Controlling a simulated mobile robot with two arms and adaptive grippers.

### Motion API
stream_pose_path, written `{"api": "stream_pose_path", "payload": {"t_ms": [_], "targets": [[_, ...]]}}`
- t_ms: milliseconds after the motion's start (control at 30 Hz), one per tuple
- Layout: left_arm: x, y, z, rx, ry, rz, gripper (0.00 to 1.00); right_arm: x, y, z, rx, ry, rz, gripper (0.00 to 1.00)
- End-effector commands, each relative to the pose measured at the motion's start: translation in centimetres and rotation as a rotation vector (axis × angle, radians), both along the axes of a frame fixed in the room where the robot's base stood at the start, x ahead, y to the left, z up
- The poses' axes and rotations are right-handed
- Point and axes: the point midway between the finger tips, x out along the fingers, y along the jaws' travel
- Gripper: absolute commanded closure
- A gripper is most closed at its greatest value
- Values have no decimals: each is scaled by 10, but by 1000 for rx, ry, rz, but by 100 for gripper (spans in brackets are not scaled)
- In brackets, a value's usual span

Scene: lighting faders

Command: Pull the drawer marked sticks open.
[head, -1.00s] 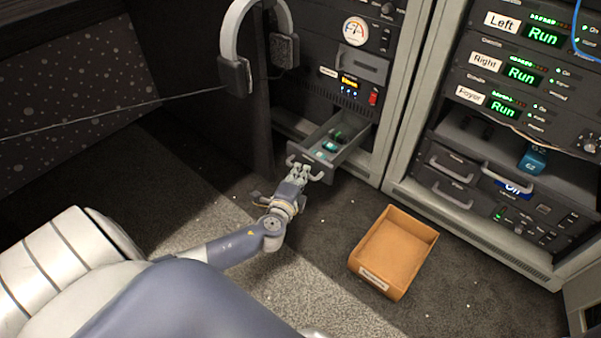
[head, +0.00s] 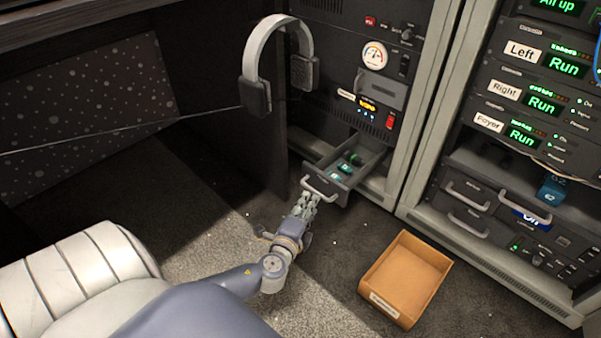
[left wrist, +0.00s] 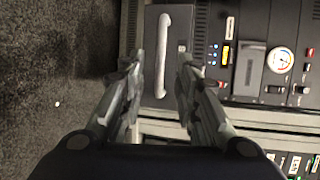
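A dark drawer (head: 347,185) stands pulled out from the lower part of the left rack, with small teal items (head: 346,165) inside. I cannot read a "sticks" marking on it. Its light bow handle (head: 319,190) is on the front. My left gripper (head: 309,198) is just in front of the handle in the head view. In the left wrist view its fingers (left wrist: 161,62) are spread, with the handle (left wrist: 162,40) lying ahead, in line with the gap between them. The fingers do not appear closed on it. My right gripper is not in view.
An orange-brown open box (head: 405,275) lies on the carpet right of the arm. Headphones (head: 262,85) hang on a dark panel left of the rack. The right rack (head: 540,110) holds Run units and two closed small drawers (head: 467,207). Carpet is clear around the drawer.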

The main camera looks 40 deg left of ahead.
Motion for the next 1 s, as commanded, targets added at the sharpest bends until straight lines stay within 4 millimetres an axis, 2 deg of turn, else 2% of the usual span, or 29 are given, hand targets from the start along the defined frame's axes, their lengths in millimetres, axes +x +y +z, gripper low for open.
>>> {"api": "stream_pose_path", "payload": {"t_ms": [33, 200, 367, 1000], "targets": [[-12, -4, 1, -2, 3, 1, 70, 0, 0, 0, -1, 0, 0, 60], [-39, -13, 8, -2, 2, 0, 70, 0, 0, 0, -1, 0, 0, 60], [-54, -17, 11, 0, 1, 2, 70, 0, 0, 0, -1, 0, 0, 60], [-57, -19, 12, -1, 0, 1, 70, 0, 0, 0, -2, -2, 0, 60]]}}
